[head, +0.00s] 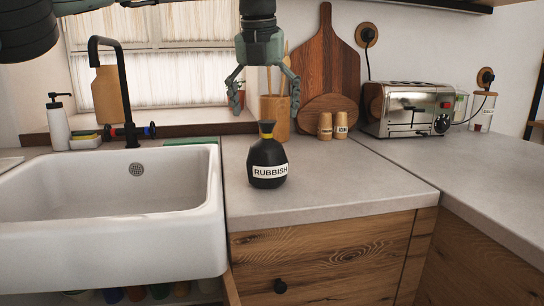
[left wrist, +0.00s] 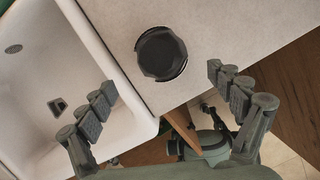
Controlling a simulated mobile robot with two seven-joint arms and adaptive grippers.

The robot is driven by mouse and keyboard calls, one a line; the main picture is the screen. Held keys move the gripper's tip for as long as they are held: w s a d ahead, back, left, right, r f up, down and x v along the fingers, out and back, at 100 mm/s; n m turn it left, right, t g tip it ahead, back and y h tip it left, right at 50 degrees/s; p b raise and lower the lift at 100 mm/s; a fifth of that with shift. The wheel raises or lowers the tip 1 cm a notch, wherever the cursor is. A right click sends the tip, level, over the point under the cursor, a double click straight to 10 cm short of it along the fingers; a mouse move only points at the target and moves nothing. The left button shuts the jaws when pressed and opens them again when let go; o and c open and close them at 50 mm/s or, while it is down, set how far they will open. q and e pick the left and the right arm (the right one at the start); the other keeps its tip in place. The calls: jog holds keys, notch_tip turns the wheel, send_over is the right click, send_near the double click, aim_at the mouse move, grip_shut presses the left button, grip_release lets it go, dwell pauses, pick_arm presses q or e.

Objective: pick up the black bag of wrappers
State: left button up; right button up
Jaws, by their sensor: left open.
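The black bag (head: 268,158) stands upright on the grey counter, with a yellow band at its neck and a white label reading RUBBISH. My left gripper (head: 263,108) is open and empty, pointing down above the bag in the head view. In the left wrist view the bag (left wrist: 161,54) is seen from above, beyond the open fingertips (left wrist: 163,82) and between their directions. Nothing touches the bag. My right gripper does not show in the head view.
The white sink (head: 110,215) is left of the bag, its rim close by. Behind stand a utensil pot (head: 275,118), wooden boards (head: 327,65), two small shakers (head: 333,126) and a toaster (head: 408,108). The counter (head: 340,185) right of the bag is clear.

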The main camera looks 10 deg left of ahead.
aim_at(267, 132)
pick_arm(q)
jog(key=shift+f, duration=0.35)
jog(key=x, duration=0.4)
jog(key=w+p+x, duration=0.1)
jog(key=x, duration=0.2)
jog(key=shift+r, duration=0.15)
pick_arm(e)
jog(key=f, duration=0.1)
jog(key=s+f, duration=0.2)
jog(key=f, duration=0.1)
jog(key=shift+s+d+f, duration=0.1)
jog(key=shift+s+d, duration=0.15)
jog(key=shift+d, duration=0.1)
pick_arm(q)
jog(key=c, duration=1.7)
jog(key=shift+c, duration=0.6)
jog(key=shift+r, duration=0.15)
